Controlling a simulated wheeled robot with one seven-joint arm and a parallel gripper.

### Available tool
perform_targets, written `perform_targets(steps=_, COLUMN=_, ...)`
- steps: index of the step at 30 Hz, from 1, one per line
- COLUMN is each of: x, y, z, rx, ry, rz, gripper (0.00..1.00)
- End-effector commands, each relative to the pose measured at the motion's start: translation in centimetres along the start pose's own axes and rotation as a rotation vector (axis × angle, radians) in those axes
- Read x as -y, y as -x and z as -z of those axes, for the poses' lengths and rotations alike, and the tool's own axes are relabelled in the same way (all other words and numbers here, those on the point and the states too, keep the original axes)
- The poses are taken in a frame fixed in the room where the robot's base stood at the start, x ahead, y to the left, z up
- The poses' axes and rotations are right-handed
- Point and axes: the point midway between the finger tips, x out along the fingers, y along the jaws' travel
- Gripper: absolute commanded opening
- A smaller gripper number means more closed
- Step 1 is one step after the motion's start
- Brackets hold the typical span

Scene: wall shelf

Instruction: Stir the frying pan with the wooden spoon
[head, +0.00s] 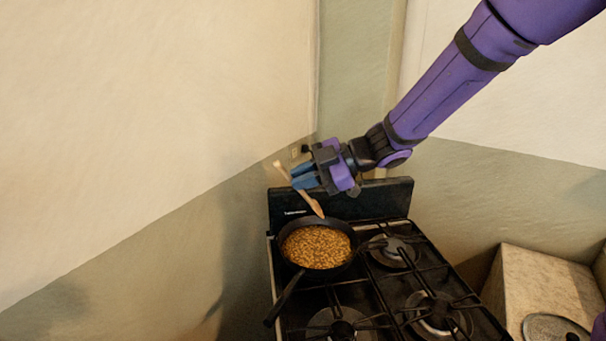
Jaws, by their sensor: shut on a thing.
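The black frying pan (284,256) stands on the back left burner of the stove, its handle pointing to the lower left. It is full of small brown pieces of food (317,246). My gripper (304,178) is above the back of the pan and shut on the wooden spoon (316,207). The spoon is tilted, with its upper end at the upper left and its lower end at the pan's far rim. I cannot tell whether the lower end touches the food. The gripper's fingers hide the middle of the spoon.
The black stove (375,300) has other burners with grates, all bare. Its dark back panel (385,197) rises behind the pan, below my arm. A wall is close on the left. A pale counter block (540,285) and a round lid (555,328) are at the lower right.

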Motion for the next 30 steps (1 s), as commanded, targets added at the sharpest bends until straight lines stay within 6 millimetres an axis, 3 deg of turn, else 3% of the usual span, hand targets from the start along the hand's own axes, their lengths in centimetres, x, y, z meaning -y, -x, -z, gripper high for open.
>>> perform_targets(steps=24, x=4.3, y=-3.3, z=-1.1, rx=0.001, ry=-0.001, rz=0.001, gripper=0.00)
perform_targets(steps=30, x=4.2, y=-3.3, z=-2.6, rx=0.000, ry=-0.002, rz=0.000, gripper=0.00)
